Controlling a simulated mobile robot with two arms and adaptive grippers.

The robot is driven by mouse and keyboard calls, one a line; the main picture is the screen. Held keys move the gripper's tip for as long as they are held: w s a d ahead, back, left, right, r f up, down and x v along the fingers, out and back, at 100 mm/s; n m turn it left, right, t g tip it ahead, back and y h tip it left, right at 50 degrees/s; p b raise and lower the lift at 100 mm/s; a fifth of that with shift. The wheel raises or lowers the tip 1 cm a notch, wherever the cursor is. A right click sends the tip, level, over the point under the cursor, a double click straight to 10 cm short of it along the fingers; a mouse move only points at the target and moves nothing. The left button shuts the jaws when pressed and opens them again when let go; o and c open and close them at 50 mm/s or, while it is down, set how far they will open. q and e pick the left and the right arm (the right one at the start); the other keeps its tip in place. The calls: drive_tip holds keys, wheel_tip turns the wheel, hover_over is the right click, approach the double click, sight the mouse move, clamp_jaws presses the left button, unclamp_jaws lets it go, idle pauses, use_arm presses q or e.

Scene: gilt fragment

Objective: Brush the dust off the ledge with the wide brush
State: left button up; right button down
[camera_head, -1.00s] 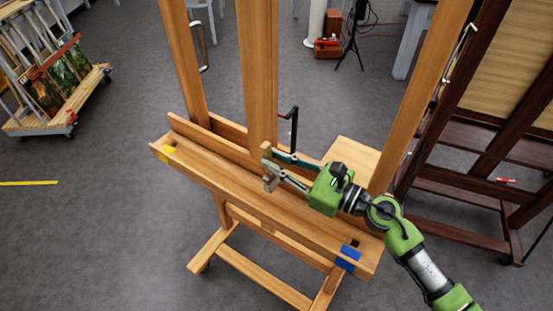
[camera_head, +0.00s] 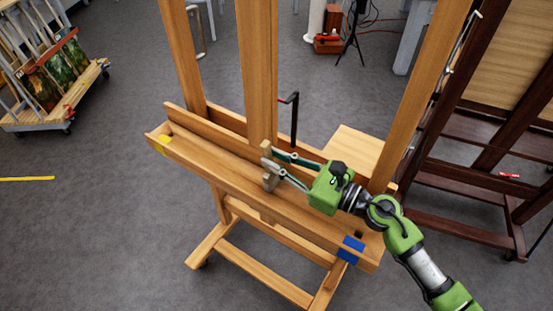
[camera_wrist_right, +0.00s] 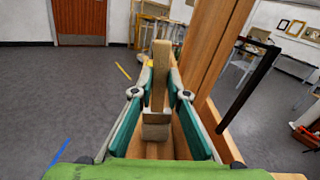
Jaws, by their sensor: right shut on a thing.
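The easel's wooden ledge (camera_head: 215,172) runs from upper left to lower right in the head view. My right gripper (camera_head: 269,167) is over the middle of the ledge. It is shut on the wide brush, a tan block-like piece (camera_head: 266,148) between its fingertips. In the right wrist view the brush (camera_wrist_right: 160,75) stands between the two green fingers, with a paler block (camera_wrist_right: 156,118) at its lower part. I cannot tell whether the brush touches the ledge. No dust can be made out. My left gripper is not in view.
A yellow mark (camera_head: 162,143) is at the ledge's left end and a blue one (camera_head: 351,248) at its right end. The easel's central post (camera_head: 257,75) and black crank (camera_head: 294,118) rise behind the gripper. A dark easel (camera_head: 480,150) stands at right.

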drive_tip(key=shift+f+b, duration=0.4)
drive_tip(key=shift+b, duration=0.05)
idle(0.3)
drive_tip(key=shift+s+a, duration=0.45)
drive_tip(key=shift+s, duration=0.25)
idle(1.3)
wheel_tip(320, 180, up, 9)
drive_tip(key=p, duration=0.8)
idle(0.5)
